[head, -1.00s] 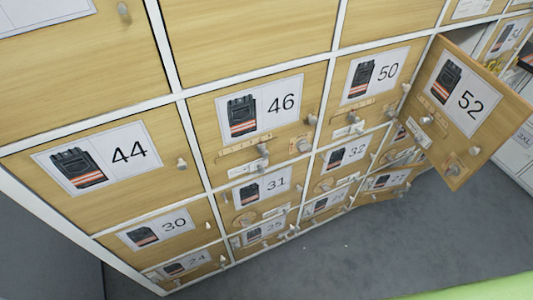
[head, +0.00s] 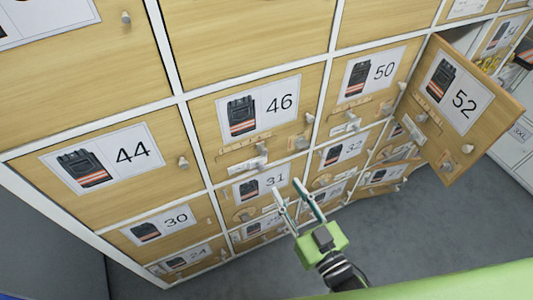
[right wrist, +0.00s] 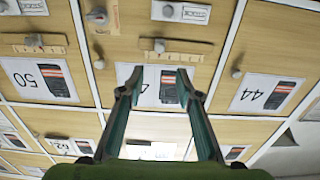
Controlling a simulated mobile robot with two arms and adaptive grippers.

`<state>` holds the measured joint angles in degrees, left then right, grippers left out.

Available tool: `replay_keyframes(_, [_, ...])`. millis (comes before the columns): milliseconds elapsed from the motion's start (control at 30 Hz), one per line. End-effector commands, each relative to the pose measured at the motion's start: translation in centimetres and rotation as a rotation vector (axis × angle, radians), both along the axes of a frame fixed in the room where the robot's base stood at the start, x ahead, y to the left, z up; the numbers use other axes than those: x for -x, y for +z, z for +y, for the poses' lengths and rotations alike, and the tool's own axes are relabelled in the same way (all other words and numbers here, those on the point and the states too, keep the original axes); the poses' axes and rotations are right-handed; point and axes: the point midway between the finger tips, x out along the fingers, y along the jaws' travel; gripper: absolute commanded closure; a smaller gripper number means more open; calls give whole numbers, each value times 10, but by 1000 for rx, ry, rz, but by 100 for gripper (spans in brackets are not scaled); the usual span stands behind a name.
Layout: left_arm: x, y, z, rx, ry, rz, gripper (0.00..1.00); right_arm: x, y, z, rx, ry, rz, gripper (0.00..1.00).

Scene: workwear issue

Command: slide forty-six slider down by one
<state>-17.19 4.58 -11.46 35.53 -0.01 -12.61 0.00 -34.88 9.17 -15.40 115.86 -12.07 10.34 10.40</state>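The forty-six door (head: 288,93) is a wooden locker front with a vest picture label. Below its label is a pale wooden strip (head: 238,150) with the slider knob (head: 262,148) near its right end. In the right wrist view, which is upside down, the strip (right wrist: 187,51) and its grey knob (right wrist: 158,46) show beyond the fingertips. My right gripper (head: 286,186) is open and empty, in front of the thirty-one door and below forty-six. Its two fingers (right wrist: 160,74) overlap the forty-six label in the wrist view. My left gripper is not in view.
Door fifty-two (head: 490,108) stands open at the right. Closed doors forty-four (head: 165,128), fifty (head: 396,50) and thirty-one (head: 239,197) surround forty-six, with knobs sticking out. A plate (head: 243,167) with its own knob sits just below the strip. Grey floor (head: 410,235) is clear at the front.

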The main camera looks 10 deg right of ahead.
Motion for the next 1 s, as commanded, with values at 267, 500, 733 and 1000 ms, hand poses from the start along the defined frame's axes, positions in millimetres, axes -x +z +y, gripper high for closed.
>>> replay_keyframes(267, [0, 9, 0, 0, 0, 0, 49, -49, 3, 17, -1, 0, -3, 68])
replay_keyframes(500, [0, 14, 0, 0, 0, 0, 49, -93, 1, 33, 0, -1, 0, 68])
replay_keyframes(733, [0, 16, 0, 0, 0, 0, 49, -117, 0, 42, 1, 0, 2, 68])
replay_keyframes(1000, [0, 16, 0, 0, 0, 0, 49, -122, -1, 44, 0, 0, 2, 68])
